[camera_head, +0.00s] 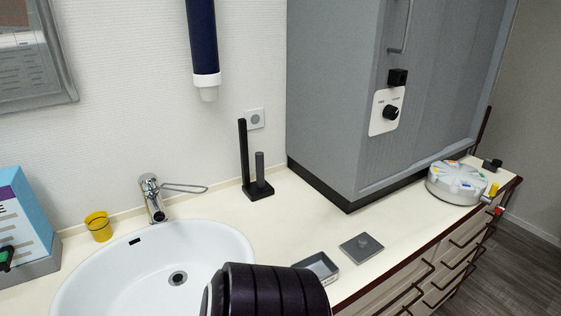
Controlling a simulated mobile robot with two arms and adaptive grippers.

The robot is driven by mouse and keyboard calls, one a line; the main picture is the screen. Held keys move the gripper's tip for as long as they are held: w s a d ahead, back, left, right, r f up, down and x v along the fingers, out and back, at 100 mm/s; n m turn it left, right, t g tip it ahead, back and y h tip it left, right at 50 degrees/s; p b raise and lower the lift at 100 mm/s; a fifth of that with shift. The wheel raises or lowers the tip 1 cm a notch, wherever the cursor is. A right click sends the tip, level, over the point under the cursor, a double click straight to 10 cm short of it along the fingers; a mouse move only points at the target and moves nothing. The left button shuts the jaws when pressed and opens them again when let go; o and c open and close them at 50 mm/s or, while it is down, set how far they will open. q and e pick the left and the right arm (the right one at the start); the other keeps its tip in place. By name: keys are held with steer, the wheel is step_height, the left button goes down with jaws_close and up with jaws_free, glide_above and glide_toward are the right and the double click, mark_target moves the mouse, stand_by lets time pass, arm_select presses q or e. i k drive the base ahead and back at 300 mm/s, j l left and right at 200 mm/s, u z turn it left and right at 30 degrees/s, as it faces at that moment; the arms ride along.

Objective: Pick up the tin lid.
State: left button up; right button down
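A black ribbed part, apparently one of my arms, rises from the bottom edge and hides some of the counter by the tin. Neither gripper's fingers show.
A white sink (120,270) with a chrome tap (152,198) is at left. A black two-post stand (256,180) stands by the wall. The large grey cabinet (335,110) rises behind the lid. A round white device (456,184) sits far right. Counter right of the lid is clear.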

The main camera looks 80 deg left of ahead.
mark_target(359, 248)
steer(key=i+u, duration=0.15)
steer(key=u, duration=1.55)
steer(key=k+j+u, duration=0.1)
steer(key=u, duration=0.45)
steer(key=j, duration=0.1)
